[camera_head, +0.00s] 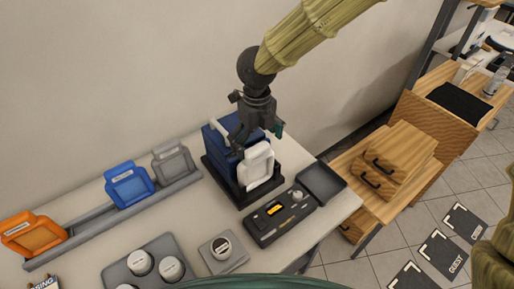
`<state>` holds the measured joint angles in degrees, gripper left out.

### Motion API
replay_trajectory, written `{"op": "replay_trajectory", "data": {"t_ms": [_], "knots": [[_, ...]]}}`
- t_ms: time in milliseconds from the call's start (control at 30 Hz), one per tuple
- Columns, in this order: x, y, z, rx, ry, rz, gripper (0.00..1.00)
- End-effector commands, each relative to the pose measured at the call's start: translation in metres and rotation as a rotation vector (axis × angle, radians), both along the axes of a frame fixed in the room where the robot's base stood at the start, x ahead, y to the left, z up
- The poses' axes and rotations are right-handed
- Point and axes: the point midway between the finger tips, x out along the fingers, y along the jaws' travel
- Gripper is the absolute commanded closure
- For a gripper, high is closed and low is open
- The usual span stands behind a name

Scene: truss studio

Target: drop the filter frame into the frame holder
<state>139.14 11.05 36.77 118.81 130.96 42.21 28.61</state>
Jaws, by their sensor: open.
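A white filter frame (257,168) stands upright at the front of a dark blue block with a black base (222,176), which looks like the frame holder. Whether the white frame is fully seated in it cannot be told. My gripper (258,134) is open, pointing down just above the top of the white frame; its fingertips partly overlap the block, and contact cannot be told. An orange frame (35,236), a blue frame (130,187) and a grey frame (174,163) stand in a long grey rack (92,226) at the left.
A black device (281,216) and an empty dark tray (321,183) lie right of the holder. A small grey block with a round cap (222,252) and a tray of round jars (147,264) are in front. The wall is close behind; wooden drawers (397,157) stand right.

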Motion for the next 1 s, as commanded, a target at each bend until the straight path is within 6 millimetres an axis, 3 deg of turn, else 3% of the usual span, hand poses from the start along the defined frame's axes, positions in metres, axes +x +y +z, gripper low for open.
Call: {"op": "replay_trajectory", "data": {"t_ms": [200,500,1000], "knots": [[0.001,0.000,0.042,0.003,-0.002,-0.001,0.00],[0.001,0.000,0.080,0.002,-0.001,-0.001,0.00],[0.000,0.000,0.086,0.001,0.001,0.000,0.00]]}}
